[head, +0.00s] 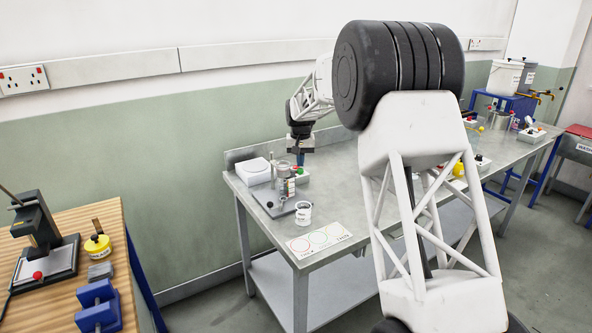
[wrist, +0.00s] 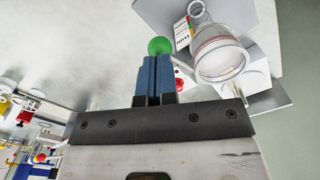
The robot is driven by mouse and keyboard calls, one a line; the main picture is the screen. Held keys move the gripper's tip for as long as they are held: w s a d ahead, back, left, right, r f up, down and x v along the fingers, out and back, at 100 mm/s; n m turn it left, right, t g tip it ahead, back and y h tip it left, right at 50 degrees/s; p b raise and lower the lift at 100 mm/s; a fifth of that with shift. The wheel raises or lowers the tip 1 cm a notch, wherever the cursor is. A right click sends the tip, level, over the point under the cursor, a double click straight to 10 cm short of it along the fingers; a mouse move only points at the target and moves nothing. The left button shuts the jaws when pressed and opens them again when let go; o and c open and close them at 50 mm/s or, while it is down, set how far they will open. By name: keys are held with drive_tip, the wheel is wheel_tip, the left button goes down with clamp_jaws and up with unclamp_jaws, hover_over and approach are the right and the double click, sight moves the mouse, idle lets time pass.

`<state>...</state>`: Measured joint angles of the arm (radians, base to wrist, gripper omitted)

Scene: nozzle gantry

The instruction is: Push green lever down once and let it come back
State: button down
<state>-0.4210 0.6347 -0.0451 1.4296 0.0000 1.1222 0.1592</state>
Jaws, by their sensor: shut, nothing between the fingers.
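A round green knob (wrist: 160,46) shows in the wrist view right at the tips of my gripper (wrist: 155,62). I take it for the end of the green lever; its stem is hidden behind my fingers. I cannot tell whether the fingertips touch it. My gripper's two blue fingers are shut together with nothing between them. In the head view my gripper (head: 300,158) points down over the back left of the metal bench, beside the bottle stand. A small green spot (head: 306,170) shows beneath it there, too small to make out clearly.
A clear round vessel (wrist: 220,55) stands close to the right of my fingers in the wrist view. On the metal bench (head: 345,180) are a white box (head: 253,171), a small white tub (head: 303,212) and a card with circles (head: 318,240). The bench's middle is largely clear.

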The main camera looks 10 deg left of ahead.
sight(300, 170)
drive_tip(key=shift+f, duration=3.2)
